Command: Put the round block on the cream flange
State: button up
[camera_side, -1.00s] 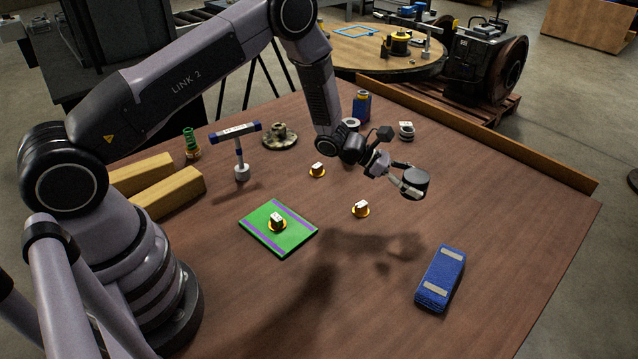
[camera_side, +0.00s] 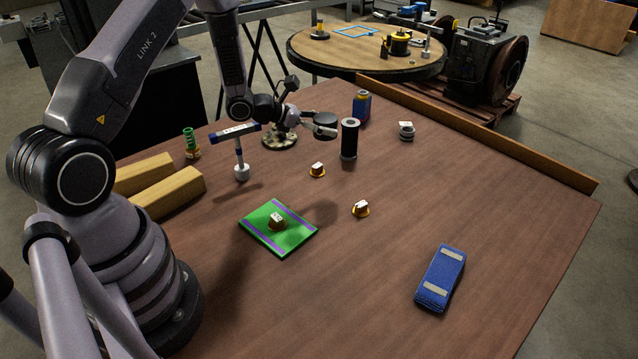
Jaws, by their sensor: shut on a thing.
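The round block (camera_side: 325,118), a short dark cylinder with a flat top, is in my gripper (camera_side: 318,127). My gripper is shut on it and holds it in the air toward the back of the table. The cream flange (camera_side: 279,142), a mottled round plate with a raised middle, lies on the table just left of the block in the picture. My wrist hides part of the flange's top. The block is apart from the flange.
A tall black cylinder (camera_side: 349,140) stands close right of the block. A blue-topped T-handle tool (camera_side: 240,150) stands left of the flange. A small orange-based piece (camera_side: 317,170) lies in front. The right front table is mostly clear, except a blue pack (camera_side: 440,278).

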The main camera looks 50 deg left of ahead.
jog(key=s+a+r+n+t+y, duration=0.1)
jog(key=s+a+n+y, duration=0.25)
jog(key=a, duration=0.55)
jog(key=s+a+r+n+t+y, duration=0.1)
jog(key=s+a+r+n+y, duration=0.2)
jog(key=a, duration=0.6)
send_over(279, 133)
jog(key=a, duration=0.2)
jog(key=shift+m, duration=0.35)
jog(key=f, duration=0.7)
jog(key=w+f, duration=0.1)
jog(key=f, duration=0.2)
jog(key=shift+d+f, duration=0.2)
jog(key=shift+f, duration=0.1)
jog(key=shift+w+a+f, duration=0.15)
jog(key=shift+f, duration=1.6)
jog(key=shift+f, duration=0.2)
jog(key=o, duration=1.2)
jog(key=shift+f, duration=0.1)
